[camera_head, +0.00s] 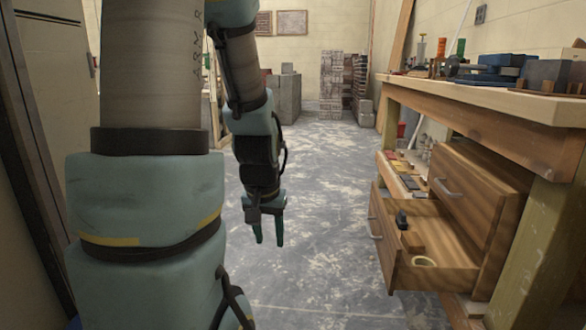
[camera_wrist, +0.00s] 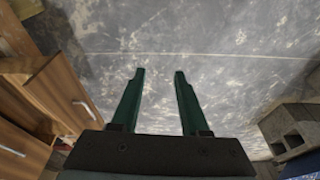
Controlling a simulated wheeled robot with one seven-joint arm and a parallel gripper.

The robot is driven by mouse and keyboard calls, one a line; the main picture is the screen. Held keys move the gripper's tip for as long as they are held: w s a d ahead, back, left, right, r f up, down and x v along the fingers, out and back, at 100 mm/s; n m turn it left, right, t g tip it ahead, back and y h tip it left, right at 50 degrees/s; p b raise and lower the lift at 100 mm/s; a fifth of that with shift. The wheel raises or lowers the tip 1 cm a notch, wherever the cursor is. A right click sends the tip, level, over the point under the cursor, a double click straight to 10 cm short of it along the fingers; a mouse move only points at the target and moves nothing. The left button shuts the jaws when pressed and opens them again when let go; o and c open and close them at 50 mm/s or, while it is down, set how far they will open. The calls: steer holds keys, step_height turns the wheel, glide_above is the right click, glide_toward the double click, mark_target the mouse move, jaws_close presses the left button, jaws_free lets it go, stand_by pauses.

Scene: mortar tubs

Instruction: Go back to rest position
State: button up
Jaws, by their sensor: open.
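My gripper (camera_head: 268,232) hangs pointing down over the grey floor, left of the workbench, in the head view. Its two green fingers are apart with nothing between them. The wrist view shows the same open gripper (camera_wrist: 160,95) with only bare floor (camera_wrist: 225,50) beyond the fingertips. My arm comes down from the top of the head view and fills much of its left side.
A wooden workbench (camera_head: 480,98) with tools on top stands at the right. Its lower drawer (camera_head: 440,277) is pulled out, holding a tape roll (camera_head: 423,261) and a dark item (camera_head: 401,220). Grey blocks (camera_head: 287,96) and brick stacks (camera_head: 331,85) stand at the back. The middle floor is clear.

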steer(key=s+a+r+n+g+p, duration=0.1)
steer(key=s+a+r, duration=0.15)
steer(key=s, duration=0.25)
step_height(320, 180, up, 37)
steer(key=d+p, duration=0.1)
steer(key=p, duration=3.6)
steer(key=shift+w, duration=0.35)
